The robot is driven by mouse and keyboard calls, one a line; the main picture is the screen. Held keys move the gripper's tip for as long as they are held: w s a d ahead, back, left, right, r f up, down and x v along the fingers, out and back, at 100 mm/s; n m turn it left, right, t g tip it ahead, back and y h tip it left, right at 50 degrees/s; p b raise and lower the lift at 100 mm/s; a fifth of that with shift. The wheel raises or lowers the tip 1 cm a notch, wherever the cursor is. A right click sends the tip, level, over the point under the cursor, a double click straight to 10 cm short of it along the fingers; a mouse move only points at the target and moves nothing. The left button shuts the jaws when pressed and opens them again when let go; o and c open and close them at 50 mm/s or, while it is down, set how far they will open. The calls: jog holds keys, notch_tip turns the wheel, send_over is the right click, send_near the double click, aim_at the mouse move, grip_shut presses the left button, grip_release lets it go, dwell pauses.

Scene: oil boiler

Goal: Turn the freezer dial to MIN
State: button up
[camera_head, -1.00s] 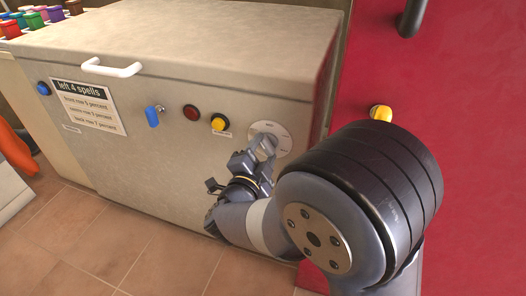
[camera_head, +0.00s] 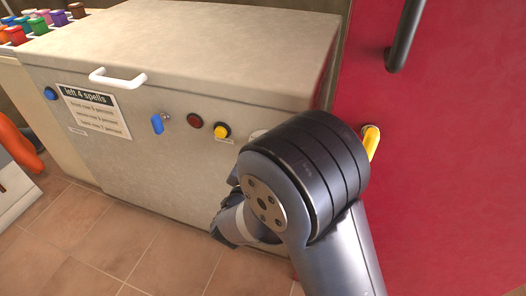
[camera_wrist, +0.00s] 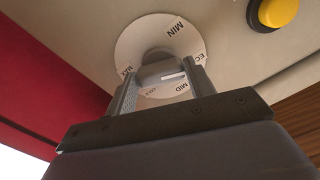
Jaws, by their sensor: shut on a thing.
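The freezer dial is a round white plate (camera_wrist: 135,38) with a grey knob (camera_wrist: 152,72) at its centre. In the wrist view, MIN is at the top right, MAX at the left, MID at the bottom and a partly covered "EC" label at the right. A white line on the knob points right, towards the area between MID and the "EC" label. My gripper (camera_wrist: 160,78) is shut on the knob, one finger on each side. In the head view, my arm hides the gripper and most of the dial; only the plate's edge (camera_head: 257,133) shows.
The freezer (camera_head: 190,60) front also carries a yellow button (camera_head: 221,131), a red button (camera_head: 194,121), a blue switch (camera_head: 157,123) and a blue button (camera_head: 50,93). Tiled floor is clear in front.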

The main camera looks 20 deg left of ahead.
jog(key=n+p, duration=0.7)
jog(key=n, duration=0.3)
jog(key=shift+p, duration=0.35)
jog(key=shift+n, duration=0.4)
jog(key=o, duration=1)
jog(key=shift+s, duration=0.15)
jog(key=s, duration=0.3)
jog(key=s+p, duration=0.1)
jog(key=s, duration=0.6)
jog(key=shift+s+a, duration=0.3)
jog(key=shift+a, duration=0.05)
jog(key=shift+w, duration=0.2)
